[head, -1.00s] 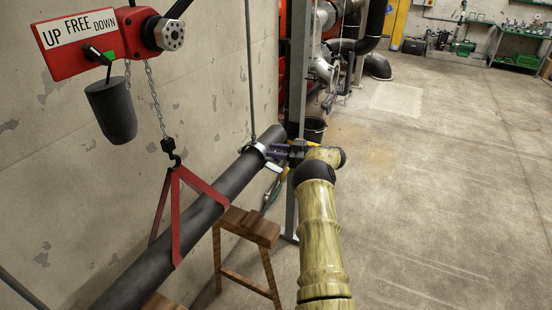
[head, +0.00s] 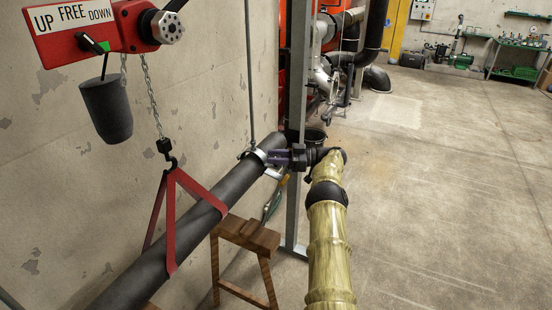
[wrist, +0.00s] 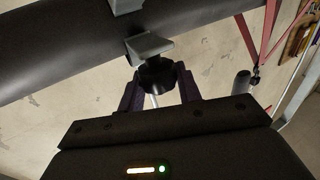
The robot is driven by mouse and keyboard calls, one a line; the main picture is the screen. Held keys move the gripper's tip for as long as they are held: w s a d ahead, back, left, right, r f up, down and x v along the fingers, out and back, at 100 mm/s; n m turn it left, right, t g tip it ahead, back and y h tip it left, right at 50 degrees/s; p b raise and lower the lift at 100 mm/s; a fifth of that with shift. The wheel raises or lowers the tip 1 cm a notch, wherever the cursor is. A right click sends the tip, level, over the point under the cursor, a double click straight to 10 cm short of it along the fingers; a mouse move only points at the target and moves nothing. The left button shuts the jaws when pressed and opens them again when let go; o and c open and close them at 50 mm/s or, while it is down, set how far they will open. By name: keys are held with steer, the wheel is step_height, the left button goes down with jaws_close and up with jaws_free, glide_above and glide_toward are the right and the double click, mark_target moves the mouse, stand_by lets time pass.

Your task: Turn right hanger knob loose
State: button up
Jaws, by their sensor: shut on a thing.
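The right hanger (head: 257,155) is a light metal clamp around the far end of the dark pipe (head: 205,221), hung from a thin rod. Its black knob (wrist: 158,76) sits below a grey bracket (wrist: 150,47) in the wrist view. My gripper (head: 281,157) reaches the hanger from the right. In the wrist view its two purple fingers (wrist: 158,88) are shut on the knob, one on each side. The knob is hidden by the fingers in the head view.
A red sling (head: 172,225) on a chain holds the pipe nearer to me, under a red hoist box (head: 85,35) marked UP, FREE, DOWN. A wooden stand (head: 248,235) is below the pipe. A grey post (head: 297,190) stands close behind my gripper. Floor on the right is clear.

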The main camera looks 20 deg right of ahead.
steer(key=shift+r, duration=0.1)
steer(key=o, duration=0.9)
steer(key=shift+o, duration=0.2)
steer(key=shift+d, duration=0.15)
steer(key=b+v, duration=0.2)
steer(key=v, duration=0.5)
steer(key=shift+s+d, duration=0.1)
